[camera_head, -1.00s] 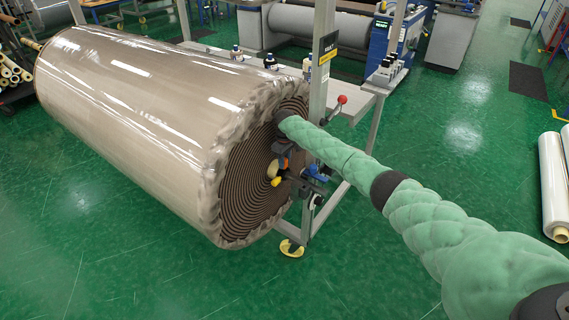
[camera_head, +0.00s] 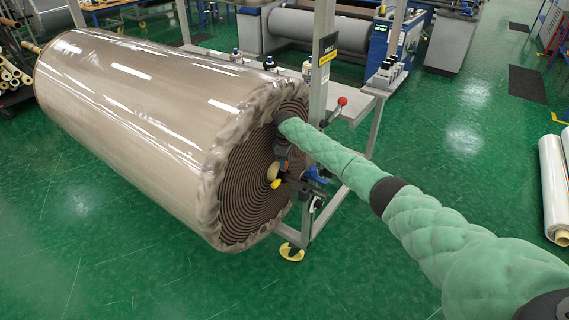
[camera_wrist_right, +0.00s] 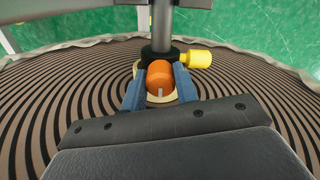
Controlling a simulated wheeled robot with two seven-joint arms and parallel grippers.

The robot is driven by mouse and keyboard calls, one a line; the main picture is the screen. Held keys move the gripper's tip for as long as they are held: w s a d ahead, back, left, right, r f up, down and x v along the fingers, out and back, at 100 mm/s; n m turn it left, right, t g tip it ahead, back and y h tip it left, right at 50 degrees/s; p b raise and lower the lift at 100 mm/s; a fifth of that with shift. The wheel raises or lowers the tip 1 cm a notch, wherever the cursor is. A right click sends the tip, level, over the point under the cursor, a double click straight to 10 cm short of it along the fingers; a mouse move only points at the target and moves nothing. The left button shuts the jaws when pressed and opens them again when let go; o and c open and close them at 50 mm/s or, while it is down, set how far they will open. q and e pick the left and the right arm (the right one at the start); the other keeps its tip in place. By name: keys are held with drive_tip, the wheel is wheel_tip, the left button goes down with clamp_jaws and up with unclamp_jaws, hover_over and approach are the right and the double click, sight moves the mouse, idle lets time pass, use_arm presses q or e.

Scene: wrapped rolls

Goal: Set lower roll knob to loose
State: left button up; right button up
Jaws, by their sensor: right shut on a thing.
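A large wrapped brown roll (camera_head: 130,110) lies across the left half of the head view, its spiral end face (camera_head: 245,190) toward the stand. My right gripper (camera_wrist_right: 159,72) is at the centre of that end face, its blue fingers on either side of an orange knob (camera_wrist_right: 160,76) and shut on it. The knob has a pale mark on its near side. A yellow knob (camera_wrist_right: 198,59) sticks out to the right of a dark collar just behind it. In the head view my right gripper (camera_head: 281,160) is small and partly hidden by its arm. My left gripper is out of view.
A grey stand post (camera_head: 318,110) with a black and yellow label rises beside the roll end. A red-ball lever (camera_head: 342,101) and blue clamp parts (camera_head: 318,175) sit close to my right arm. Wrapped white rolls (camera_head: 555,185) lie at the right. Green floor in front is clear.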

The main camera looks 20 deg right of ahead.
drive_tip(key=shift+r, duration=0.15)
drive_tip(key=o, duration=0.9)
drive_tip(key=shift+c, duration=0.2)
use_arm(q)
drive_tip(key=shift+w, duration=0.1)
use_arm(e)
drive_tip(key=shift+o, duration=0.6)
drive_tip(key=shift+r, duration=0.1)
wheel_tip(320, 180, up, 6)
drive_tip(key=shift+d+f+b, duration=0.1)
drive_tip(key=shift+b, duration=1.05)
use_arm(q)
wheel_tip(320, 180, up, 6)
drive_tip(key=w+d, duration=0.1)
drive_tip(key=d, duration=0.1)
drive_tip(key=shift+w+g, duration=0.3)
use_arm(e)
drive_tip(key=shift+r, duration=0.8)
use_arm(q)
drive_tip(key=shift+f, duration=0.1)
